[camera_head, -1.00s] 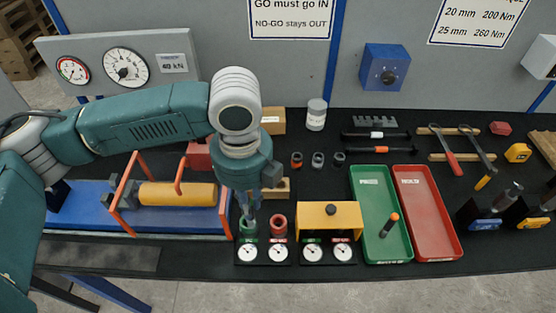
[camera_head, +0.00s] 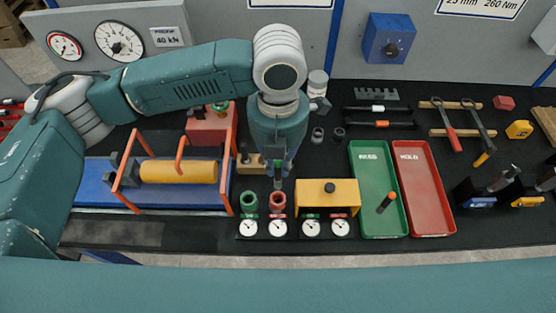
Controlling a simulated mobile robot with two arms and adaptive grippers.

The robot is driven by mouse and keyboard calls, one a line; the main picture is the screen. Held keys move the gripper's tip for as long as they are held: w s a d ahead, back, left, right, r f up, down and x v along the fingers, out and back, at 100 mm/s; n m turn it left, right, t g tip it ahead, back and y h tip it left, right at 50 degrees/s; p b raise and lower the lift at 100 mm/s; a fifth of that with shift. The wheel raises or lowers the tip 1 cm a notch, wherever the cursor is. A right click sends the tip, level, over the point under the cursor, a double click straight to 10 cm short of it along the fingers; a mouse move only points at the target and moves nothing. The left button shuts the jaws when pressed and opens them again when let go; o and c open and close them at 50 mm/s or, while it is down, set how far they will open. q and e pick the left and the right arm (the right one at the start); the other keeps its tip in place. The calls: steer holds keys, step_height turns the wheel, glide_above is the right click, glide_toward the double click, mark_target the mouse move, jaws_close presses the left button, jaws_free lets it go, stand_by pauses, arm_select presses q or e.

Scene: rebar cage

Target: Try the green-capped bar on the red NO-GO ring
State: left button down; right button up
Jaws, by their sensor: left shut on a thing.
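My left gripper (camera_head: 279,180) points down right above the red NO-GO ring (camera_head: 278,201). The green GO ring (camera_head: 249,202) stands just left of the red one and is clear of the gripper. My right gripper is not in view.
Dial gauges (camera_head: 249,228) sit in front of the rings. A yellow gauge block (camera_head: 327,196) stands close to the right, then a green tray (camera_head: 370,222) holding an orange-capped bar (camera_head: 387,203) and a red tray (camera_head: 427,205). An orange-framed press (camera_head: 178,172) stands left.

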mark_target(278, 185)
arm_select(q)
steer(key=shift+r+p, duration=0.1)
steer(key=shift+p, duration=0.25)
step_height(278, 185, down, 2)
steer(key=shift+f+b, duration=0.15)
steer(key=shift+b, duration=0.45)
steer(key=shift+f+b, duration=0.7)
steer(key=shift+f, duration=1.25)
steer(key=shift+p, duration=0.65)
steer(key=shift+f, duration=0.2)
steer(key=shift+f+b, duration=1)
steer(key=shift+f, duration=0.9)
steer(key=c, duration=1.6)
jaws_free()
steer(key=shift+r, duration=0.1)
